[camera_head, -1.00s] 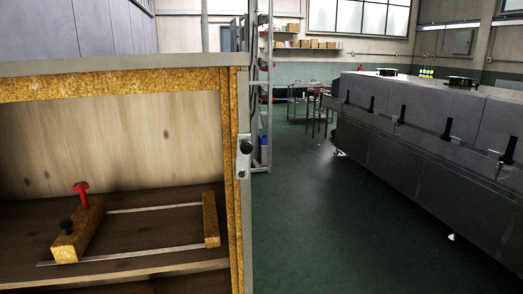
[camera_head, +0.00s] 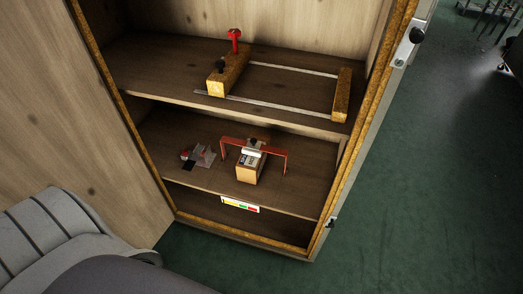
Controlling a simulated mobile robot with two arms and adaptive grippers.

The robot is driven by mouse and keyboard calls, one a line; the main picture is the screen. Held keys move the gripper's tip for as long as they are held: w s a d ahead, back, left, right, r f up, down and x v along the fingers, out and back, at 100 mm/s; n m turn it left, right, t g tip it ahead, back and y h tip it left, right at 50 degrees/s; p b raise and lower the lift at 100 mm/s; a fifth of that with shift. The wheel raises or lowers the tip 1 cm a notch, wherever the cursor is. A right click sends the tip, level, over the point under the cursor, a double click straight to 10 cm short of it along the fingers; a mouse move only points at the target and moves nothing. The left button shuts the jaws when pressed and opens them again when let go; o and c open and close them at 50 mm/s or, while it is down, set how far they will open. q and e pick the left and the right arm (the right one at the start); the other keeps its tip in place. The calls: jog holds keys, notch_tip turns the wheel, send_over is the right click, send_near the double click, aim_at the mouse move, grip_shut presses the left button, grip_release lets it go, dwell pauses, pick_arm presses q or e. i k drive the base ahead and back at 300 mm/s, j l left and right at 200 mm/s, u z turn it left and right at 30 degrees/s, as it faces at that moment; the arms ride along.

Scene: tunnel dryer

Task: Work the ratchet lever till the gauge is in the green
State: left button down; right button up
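In the head view, a small gauge strip (camera_head: 240,204) with yellow, green and red parts sits on the front edge of the cabinet's lower shelf. Its reading is too small to tell. Behind it stands a red bracket frame (camera_head: 286,160) over a wooden block (camera_head: 247,174) with a metal and black fitting (camera_head: 254,149) on top. Left of it lies a small grey and red device (camera_head: 198,156) with a dark flap. I cannot tell which of these parts is the ratchet lever. Neither gripper shows.
The upper shelf holds a wooden frame (camera_head: 229,75) with two metal rails, a red knob (camera_head: 235,36) and a black knob. A wooden panel (camera_head: 75,120) stands at left.

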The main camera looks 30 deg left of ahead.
aim_at(188, 165)
jog(key=u, duration=1.6)
